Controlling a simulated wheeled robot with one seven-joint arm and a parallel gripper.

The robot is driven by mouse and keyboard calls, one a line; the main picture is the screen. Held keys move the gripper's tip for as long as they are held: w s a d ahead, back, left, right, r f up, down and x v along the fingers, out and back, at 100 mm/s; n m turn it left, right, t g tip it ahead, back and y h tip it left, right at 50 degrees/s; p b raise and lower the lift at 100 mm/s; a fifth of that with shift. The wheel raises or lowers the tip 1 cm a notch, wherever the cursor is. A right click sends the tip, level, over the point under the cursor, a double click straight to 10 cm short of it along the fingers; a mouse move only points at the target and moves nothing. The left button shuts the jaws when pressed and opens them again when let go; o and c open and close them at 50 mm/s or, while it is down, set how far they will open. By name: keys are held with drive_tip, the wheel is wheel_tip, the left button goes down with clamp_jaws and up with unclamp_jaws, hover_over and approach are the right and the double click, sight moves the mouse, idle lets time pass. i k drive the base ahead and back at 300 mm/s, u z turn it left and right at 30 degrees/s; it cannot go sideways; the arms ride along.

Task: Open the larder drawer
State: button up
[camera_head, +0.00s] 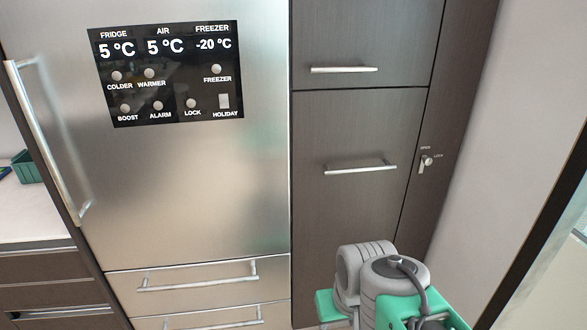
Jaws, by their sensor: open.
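A tall dark wood-grain unit stands right of the fridge; I take it to be the larder. Its upper front (362,40) and lower front (350,125) look flush and shut, with a thin dark gap between them. The upper front has a horizontal bar handle (345,69) near its bottom edge. The lower front has a bar handle (360,168) of its own. A small latch (427,162) marked OPEN and LOCK sits on the dark side panel to the right; I cannot tell its setting. My arm shows at the bottom right, but my gripper is not in view. The lower front's bottom is partly hidden by my arm.
A steel fridge (195,190) with a long vertical handle (45,140) and a black display panel (168,72) is on the left. Steel drawers (200,290) lie below it. A white counter (35,215) with a green box (28,166) is at far left. A pale wall (510,120) bounds the right.

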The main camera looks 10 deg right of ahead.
sight(353, 149)
drive_tip(key=u, duration=0.1)
drive_tip(key=i, duration=0.5)
drive_tip(key=u, duration=1.45)
